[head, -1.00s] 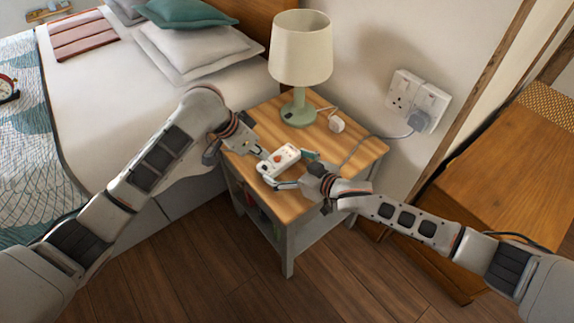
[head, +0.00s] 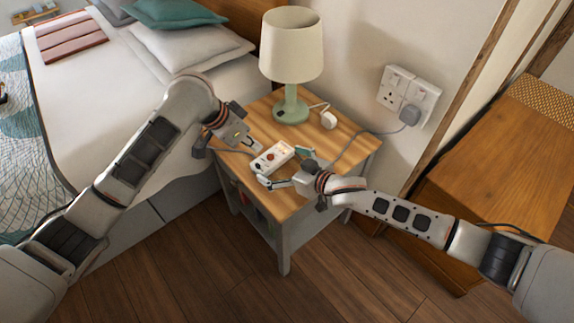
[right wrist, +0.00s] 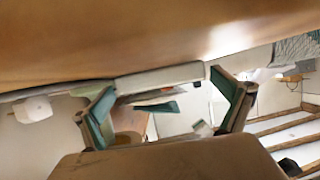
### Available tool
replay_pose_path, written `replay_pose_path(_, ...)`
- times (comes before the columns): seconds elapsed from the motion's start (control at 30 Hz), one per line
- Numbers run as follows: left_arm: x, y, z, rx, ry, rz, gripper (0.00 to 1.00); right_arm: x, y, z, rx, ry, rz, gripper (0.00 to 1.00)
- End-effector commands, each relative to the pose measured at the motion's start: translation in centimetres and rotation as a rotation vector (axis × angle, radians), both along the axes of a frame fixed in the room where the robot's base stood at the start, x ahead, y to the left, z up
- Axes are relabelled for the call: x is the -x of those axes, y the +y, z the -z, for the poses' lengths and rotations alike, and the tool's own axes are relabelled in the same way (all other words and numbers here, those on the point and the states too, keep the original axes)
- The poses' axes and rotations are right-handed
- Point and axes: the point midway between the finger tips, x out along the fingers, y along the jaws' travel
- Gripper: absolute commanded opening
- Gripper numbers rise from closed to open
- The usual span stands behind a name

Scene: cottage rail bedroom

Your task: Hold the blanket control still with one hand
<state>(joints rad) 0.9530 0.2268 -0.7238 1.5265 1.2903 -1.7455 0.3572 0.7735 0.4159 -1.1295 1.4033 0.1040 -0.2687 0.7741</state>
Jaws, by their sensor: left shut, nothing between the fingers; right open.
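The blanket control (head: 271,158) is a white, oblong handset with orange and dark buttons. It lies on the wooden bedside table (head: 345,153). My right gripper (head: 285,168) is open, with one finger at the control's far right side and one at its near left end. I cannot tell whether either finger touches it. In the right wrist view, a pale bar (right wrist: 160,80), seemingly the control's edge, spans between the open fingers (right wrist: 165,105). My left gripper (head: 256,147) is shut and empty, just behind and left of the control, with a small apparent gap.
A green-based lamp (head: 291,105) and a white plug-like piece (head: 328,120) stand at the back of the table. The bed (head: 90,90) is at left, a wooden cabinet (head: 500,170) at right.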

Motion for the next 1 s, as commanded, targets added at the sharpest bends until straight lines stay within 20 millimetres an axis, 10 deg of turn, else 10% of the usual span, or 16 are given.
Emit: replay_pose_path(1.0, 0.0, 0.0, 0.0, 0.0, 0.0, 0.0, 0.0, 8.3, -7.3, -4.5, 0.001, -0.001, 0.0, 1.0)
